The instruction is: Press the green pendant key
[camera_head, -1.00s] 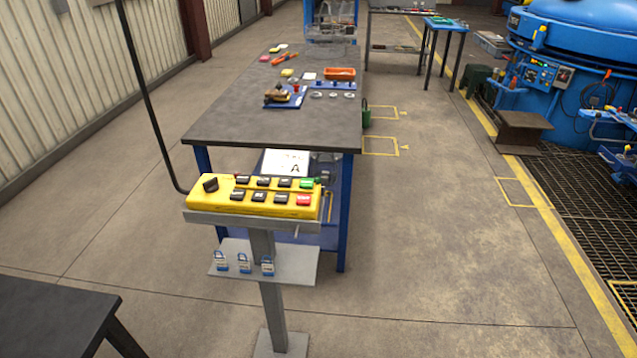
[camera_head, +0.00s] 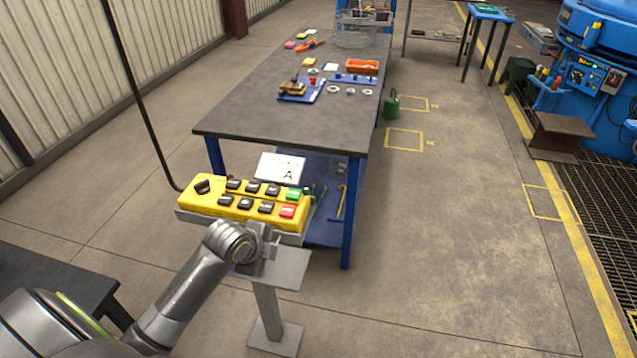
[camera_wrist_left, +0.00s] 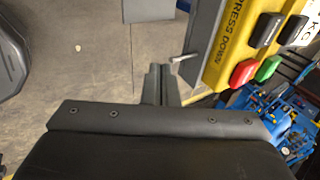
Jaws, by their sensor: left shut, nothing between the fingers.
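The yellow pendant (camera_head: 240,209) lies on a grey stand, with rows of black keys and a black knob at its left end. The green key (camera_head: 294,194) is at the right end of its back row, with the red key (camera_head: 288,212) in front of it. My left gripper (camera_head: 266,238) is shut and empty at the pendant's front edge, short of the green key. In the left wrist view its closed fingers (camera_wrist_left: 161,75) point at the floor beside the pendant. The green key (camera_wrist_left: 267,68) is to their right there, beyond the red key (camera_wrist_left: 243,72). My right gripper is out of view.
A dark workbench (camera_head: 290,120) with small parts and an orange tray (camera_head: 362,66) stands behind the pendant. A black cable (camera_head: 140,90) rises from the pendant's left end. A grey shelf (camera_head: 275,268) is below. Open floor lies to the right.

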